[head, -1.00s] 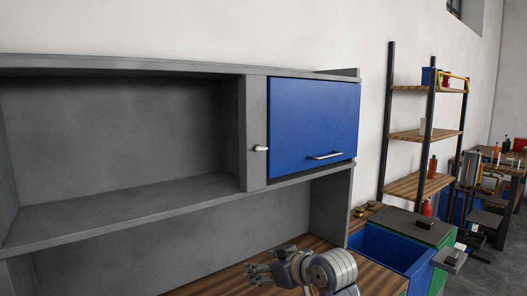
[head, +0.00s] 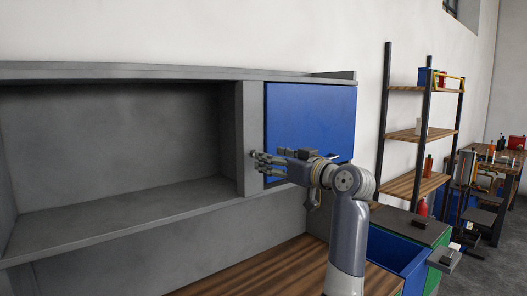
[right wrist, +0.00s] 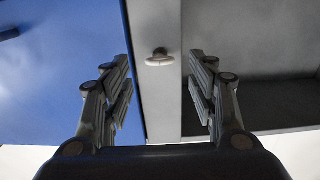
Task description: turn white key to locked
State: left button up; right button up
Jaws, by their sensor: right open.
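The white key (right wrist: 159,57) shows in the right wrist view on the grey upright panel, beside the blue cabinet door (head: 312,115). It looks like a small pale knob, wider than tall, between the two fingertips and beyond them. In the head view it is mostly hidden by my right gripper (head: 262,160), which is raised in front of the panel at the door's left edge. My right gripper (right wrist: 160,80) is open and empty, its fingers on either side of the key, with no contact visible. The door looks closed. My left gripper is out of view.
An open grey shelf bay (head: 110,140) lies left of the panel, and a wooden worktop (head: 255,270) below. The door's handle (head: 338,157) is partly hidden behind my right arm. A blue drawer (head: 395,257) and a shelving rack (head: 420,133) stand to the right.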

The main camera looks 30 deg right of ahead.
jog(key=shift+w+a+p, duration=0.2)
jog(key=shift+w+p, duration=0.4)
jog(key=shift+w, duration=1.55)
jog(key=c, duration=1.1)
